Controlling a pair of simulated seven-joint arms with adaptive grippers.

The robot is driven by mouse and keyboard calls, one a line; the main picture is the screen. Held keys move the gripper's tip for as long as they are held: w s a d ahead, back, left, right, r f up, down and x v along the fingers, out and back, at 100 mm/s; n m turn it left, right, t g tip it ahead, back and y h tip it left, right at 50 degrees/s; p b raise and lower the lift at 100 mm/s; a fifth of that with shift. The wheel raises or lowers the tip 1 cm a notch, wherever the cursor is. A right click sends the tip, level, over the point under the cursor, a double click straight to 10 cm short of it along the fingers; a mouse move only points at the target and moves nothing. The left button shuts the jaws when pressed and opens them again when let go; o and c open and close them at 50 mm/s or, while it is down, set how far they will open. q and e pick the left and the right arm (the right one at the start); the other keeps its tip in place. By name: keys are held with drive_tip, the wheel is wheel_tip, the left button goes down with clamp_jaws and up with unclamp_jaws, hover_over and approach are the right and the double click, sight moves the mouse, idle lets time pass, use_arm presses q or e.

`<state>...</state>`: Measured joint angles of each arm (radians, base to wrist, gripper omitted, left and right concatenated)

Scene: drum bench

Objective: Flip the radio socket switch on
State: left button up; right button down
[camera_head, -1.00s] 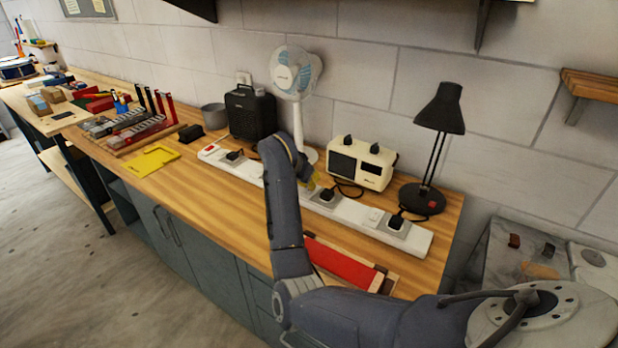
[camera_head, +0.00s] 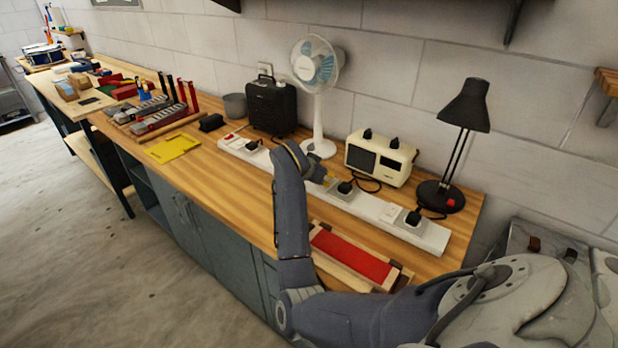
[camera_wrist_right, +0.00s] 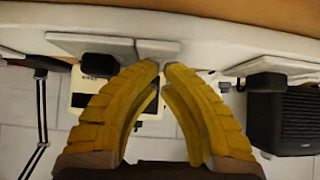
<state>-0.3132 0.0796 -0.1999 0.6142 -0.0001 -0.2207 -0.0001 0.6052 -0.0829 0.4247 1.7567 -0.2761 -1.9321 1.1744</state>
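The cream radio (camera_head: 380,158) stands at the back of the bench, behind a long white power strip (camera_head: 370,204). A black plug (camera_head: 345,187) sits in the strip's middle socket, in front of the radio. In the right wrist view this black plug (camera_wrist_right: 98,69) is on a pale socket plate, and a pale switch (camera_wrist_right: 158,50) is beside it. My right gripper (camera_wrist_right: 163,68) has its yellow fingertips close together just at the switch, empty. Whether they touch it I cannot tell. In the head view my forearm hides most of this gripper. My left gripper is out of view.
A white fan (camera_head: 318,70), a black speaker (camera_head: 271,106) and a black lamp (camera_head: 464,110) stand along the wall. Another plug (camera_head: 413,217) is in the strip's right socket. A red-topped box (camera_head: 350,256) lies in front. Bare bench top is left of my arm.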

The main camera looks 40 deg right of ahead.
drive_tip(key=shift+s+d, duration=0.2)
drive_tip(key=shift+d, duration=0.2)
drive_tip(key=shift+w+d, duration=0.1)
drive_tip(key=shift+d, duration=0.2)
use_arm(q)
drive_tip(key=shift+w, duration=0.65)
use_arm(e)
drive_tip(key=shift+w+d, duration=0.1)
drive_tip(key=shift+d, duration=0.15)
drive_tip(key=shift+a+r, duration=0.15)
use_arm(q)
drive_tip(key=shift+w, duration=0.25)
use_arm(e)
drive_tip(key=v, duration=1.1)
drive_tip(key=shift+a+r, duration=0.25)
